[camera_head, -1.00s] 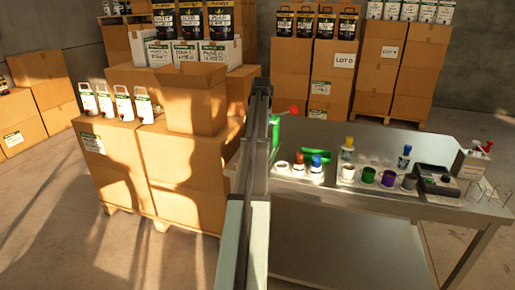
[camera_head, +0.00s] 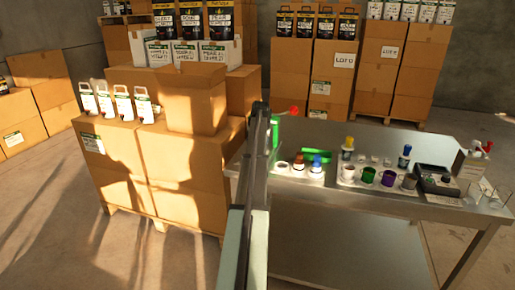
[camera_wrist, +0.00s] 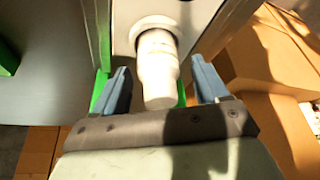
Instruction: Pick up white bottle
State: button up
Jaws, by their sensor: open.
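A white bottle (camera_wrist: 158,68) shows in the wrist view, between my gripper's two blue-grey fingers. My gripper (camera_wrist: 162,82) is open, with a visible gap on each side of the bottle. The bottle's far end meets a pale round ring (camera_wrist: 152,24); whether this is a holder or part of the bottle I cannot tell. In the head view my arm runs up the middle and hides this spot, so I cannot make out the bottle or fingertips there.
A steel table (camera_head: 400,130) carries several small bottles, coloured cups and a dark device (camera_head: 436,181). Green parts (camera_wrist: 99,90) stand close to my fingers. Stacked cardboard boxes (camera_head: 185,165) stand left of the table, with several white jugs (camera_head: 123,103) on them.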

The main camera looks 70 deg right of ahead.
jog(key=shift+f, duration=0.1)
jog(key=c, duration=1.2)
jog(key=shift+o, duration=0.2)
